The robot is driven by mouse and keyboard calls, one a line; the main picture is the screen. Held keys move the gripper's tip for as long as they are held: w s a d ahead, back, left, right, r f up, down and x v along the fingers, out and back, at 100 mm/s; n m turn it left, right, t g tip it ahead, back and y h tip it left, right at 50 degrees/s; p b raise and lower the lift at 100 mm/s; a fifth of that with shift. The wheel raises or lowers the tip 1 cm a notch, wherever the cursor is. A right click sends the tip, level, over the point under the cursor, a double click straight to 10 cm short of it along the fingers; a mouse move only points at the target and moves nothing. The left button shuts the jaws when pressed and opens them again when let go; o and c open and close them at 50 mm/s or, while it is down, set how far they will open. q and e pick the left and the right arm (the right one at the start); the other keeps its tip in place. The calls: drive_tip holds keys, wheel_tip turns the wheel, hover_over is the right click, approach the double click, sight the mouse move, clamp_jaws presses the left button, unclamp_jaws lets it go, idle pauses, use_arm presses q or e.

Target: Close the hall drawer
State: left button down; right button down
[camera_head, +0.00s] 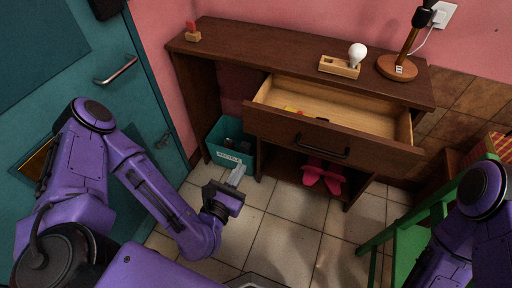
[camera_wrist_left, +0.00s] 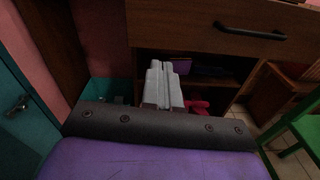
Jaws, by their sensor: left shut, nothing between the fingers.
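The hall drawer (camera_head: 300,131) stands pulled out of the brown wooden hall table (camera_head: 245,48), with its light wood inside showing and a small yellow item in it. Its dark bar handle (camera_head: 322,147) is on the front face. The drawer front also shows in the left wrist view (camera_wrist_left: 200,28), at the top. My left gripper (camera_head: 236,175) is shut and empty, in front of the table, lower and to the left of the drawer front, apart from it. In the left wrist view its fingers (camera_wrist_left: 163,85) lie together below the drawer front. My right gripper is outside both views.
A teal bin (camera_head: 231,142) stands under the table's left side. Pink shoes (camera_head: 322,176) lie on the lower shelf. A green chair (camera_head: 410,225) stands at the right. A teal door is left.

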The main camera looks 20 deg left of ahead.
use_arm(q)
drive_tip(key=w+r+n+p, duration=0.1)
drive_tip(key=w, duration=0.2)
drive_tip(key=p, duration=0.2)
approach(260, 126)
drive_tip(key=shift+t+y, duration=0.3)
drive_tip(key=w, duration=0.5)
drive_tip(key=shift+w+d+f, duration=0.1)
drive_tip(key=shift+w, duration=0.1)
drive_tip(key=shift+w+f+p, duration=0.1)
drive_tip(key=shift+w+p, duration=0.2)
drive_tip(key=shift+w, duration=0.4)
